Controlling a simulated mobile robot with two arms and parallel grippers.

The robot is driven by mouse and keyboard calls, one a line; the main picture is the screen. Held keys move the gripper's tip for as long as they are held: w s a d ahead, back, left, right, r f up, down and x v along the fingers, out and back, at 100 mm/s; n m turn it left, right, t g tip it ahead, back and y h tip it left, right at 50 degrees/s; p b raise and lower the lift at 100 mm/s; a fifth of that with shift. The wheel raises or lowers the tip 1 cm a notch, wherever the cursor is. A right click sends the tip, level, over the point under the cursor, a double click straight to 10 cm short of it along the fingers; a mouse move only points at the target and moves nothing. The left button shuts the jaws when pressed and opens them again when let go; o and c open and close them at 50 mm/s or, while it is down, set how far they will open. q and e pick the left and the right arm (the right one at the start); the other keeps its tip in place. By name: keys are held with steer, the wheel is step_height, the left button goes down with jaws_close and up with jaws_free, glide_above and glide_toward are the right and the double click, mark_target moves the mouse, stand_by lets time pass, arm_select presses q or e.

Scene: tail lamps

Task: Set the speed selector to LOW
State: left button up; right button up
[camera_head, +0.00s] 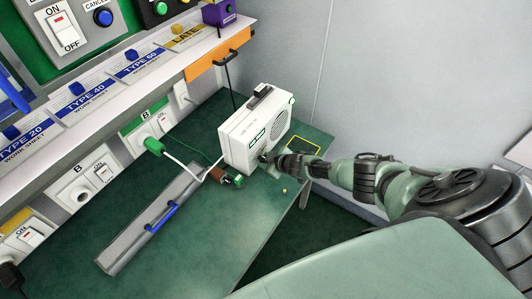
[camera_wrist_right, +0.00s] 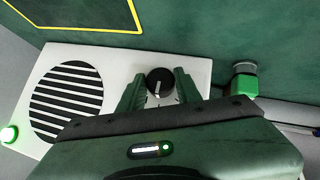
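The speed selector is a round black knob (camera_wrist_right: 159,82) with a white pointer line, on the face of a white box-shaped unit (camera_wrist_right: 105,60) in the right wrist view. The pointer runs toward the bottom of that view; the setting marks are too small or hidden to read. In the head view the white unit (camera_head: 240,147) stands on the green bench. My right gripper (camera_head: 268,158) is at its lower front. In the wrist view its fingers (camera_wrist_right: 157,84) are apart, one on each side of the knob; contact is not clear. My left gripper is not in view.
A green connector (camera_wrist_right: 245,82) lies beside the unit. Cables run from a green plug (camera_head: 153,146) toward the unit. A yellow outlined square (camera_head: 303,146) lies behind my right gripper.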

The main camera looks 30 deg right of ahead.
steer(key=o, duration=0.3)
steer(key=shift+w+r, duration=0.1)
steer(key=shift+s, duration=0.3)
steer(key=v, duration=0.7)
steer(key=shift+r, duration=0.25)
stand_by(0.4)
